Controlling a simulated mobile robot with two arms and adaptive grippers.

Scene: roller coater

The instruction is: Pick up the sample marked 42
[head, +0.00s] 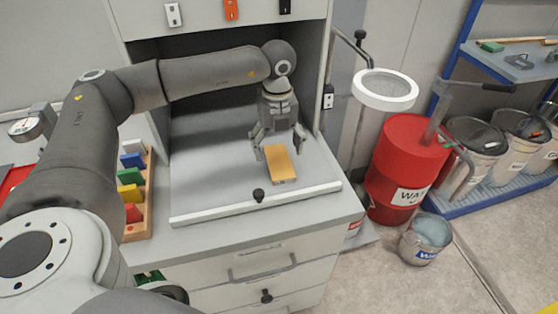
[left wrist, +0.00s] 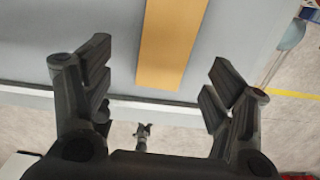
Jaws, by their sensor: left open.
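An orange-yellow block (head: 281,163) lies on the grey tray-like surface in the recess of the cabinet; no number is readable on it. My left gripper (head: 279,148) is open and points down just above and behind the block, its fingers apart on either side. In the left wrist view the orange-yellow block (left wrist: 171,45) lies beyond the open left gripper (left wrist: 155,90), roughly between the two fingers. Whether a finger touches it I cannot tell. My right gripper is not in view.
A wooden rack (head: 143,222) with several coloured blocks stands left of the recess. A ring lamp (head: 385,88), a red drum (head: 404,165) and a bucket (head: 424,238) stand at the right.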

